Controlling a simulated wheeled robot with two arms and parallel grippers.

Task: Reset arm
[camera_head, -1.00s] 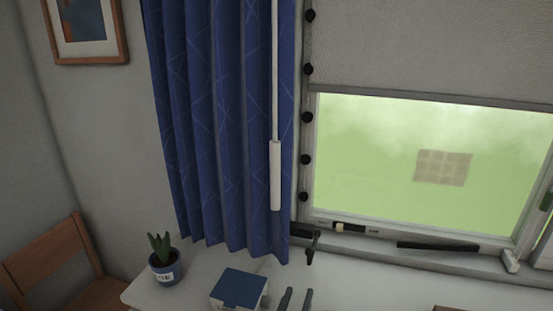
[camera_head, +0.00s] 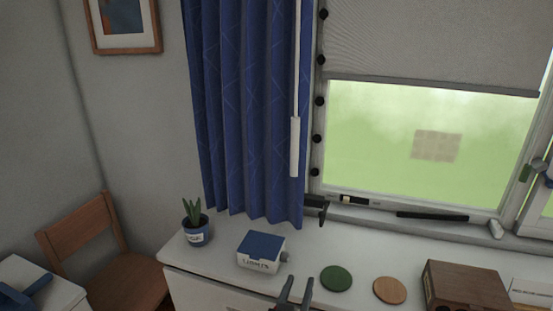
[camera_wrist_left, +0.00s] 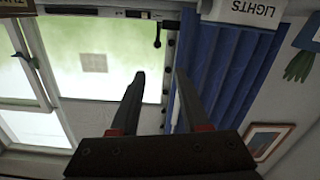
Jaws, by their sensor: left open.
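My left gripper (camera_head: 296,290) shows at the bottom middle of the head view, its two dark fingers apart and pointing up the picture, with nothing between them. In the left wrist view the fingers (camera_wrist_left: 160,88) are also apart and empty, with the window and the blue curtain behind them. In the head view the gripper appears just below and right of the blue-and-white box marked LIGHTS (camera_head: 261,252); I cannot tell how high it is above the counter. My right gripper is not in view.
A white counter (camera_head: 215,262) runs below the window. On it are a potted plant (camera_head: 195,222), a green disc (camera_head: 336,278), a tan disc (camera_head: 389,290) and a brown wooden box (camera_head: 465,287). A blue curtain (camera_head: 250,120) hangs behind. A wooden chair (camera_head: 85,225) stands left.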

